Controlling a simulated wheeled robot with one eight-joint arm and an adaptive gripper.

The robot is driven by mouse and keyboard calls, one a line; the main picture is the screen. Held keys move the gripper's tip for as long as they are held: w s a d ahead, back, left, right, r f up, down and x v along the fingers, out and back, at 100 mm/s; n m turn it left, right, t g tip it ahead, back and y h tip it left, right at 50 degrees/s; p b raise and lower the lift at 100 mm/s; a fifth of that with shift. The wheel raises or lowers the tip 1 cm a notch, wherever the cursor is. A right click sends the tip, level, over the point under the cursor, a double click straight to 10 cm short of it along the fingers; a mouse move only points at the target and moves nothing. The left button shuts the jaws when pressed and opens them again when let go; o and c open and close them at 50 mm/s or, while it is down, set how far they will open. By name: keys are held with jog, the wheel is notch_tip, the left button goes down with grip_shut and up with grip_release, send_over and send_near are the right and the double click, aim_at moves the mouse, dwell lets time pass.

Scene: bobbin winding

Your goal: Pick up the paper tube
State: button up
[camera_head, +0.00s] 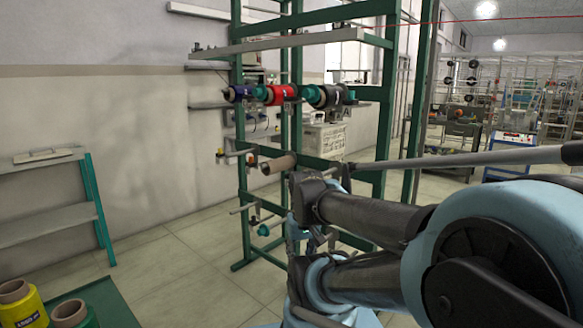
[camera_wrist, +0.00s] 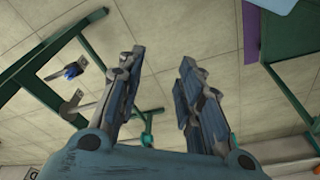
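A bare brown paper tube (camera_head: 279,164) sits on a peg of the green rack (camera_head: 384,110) in the head view, below the row of wound bobbins. It lies roughly level, with its open end facing left. I cannot make it out in the wrist view. In the head view my arm reaches in from the right, below and to the right of the tube, and my fingers are mostly hidden or hard to make out.
A red bobbin (camera_head: 281,94), a dark bobbin (camera_head: 326,96) and a purple bobbin (camera_head: 236,94) sit on the rack above the tube. A yellow cone (camera_head: 22,309) stands at bottom left. A teal-legged shelf (camera_head: 45,190) stands by the wall. Floor (camera_head: 170,262) left of the rack is clear.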

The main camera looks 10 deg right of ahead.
jog(key=shift+a, duration=0.15)
jog(key=o, duration=0.4)
jog(key=shift+r, duration=0.1)
jog(key=o, duration=0.7)
jog(key=shift+w+r, duration=0.25)
jog(key=shift+r, duration=0.25)
jog(key=shift+w+r, duration=0.2)
jog(key=shift+r, duration=0.3)
jog(key=w+r+m+t, duration=0.25)
jog(key=w+r, duration=0.35)
jog(key=w, duration=0.3)
jog(key=w+r+m+t, duration=0.1)
jog(key=w+r+m, duration=0.35)
jog(key=w, duration=0.55)
jog(key=m+t, duration=0.4)
jog(key=m, duration=0.2)
send_near(274, 163)
jog(key=shift+y, duration=0.3)
jog(key=x, duration=0.9)
jog(key=shift+d, duration=0.35)
jog(key=shift+d+x, duration=0.2)
jog(key=shift+x, duration=2.3)
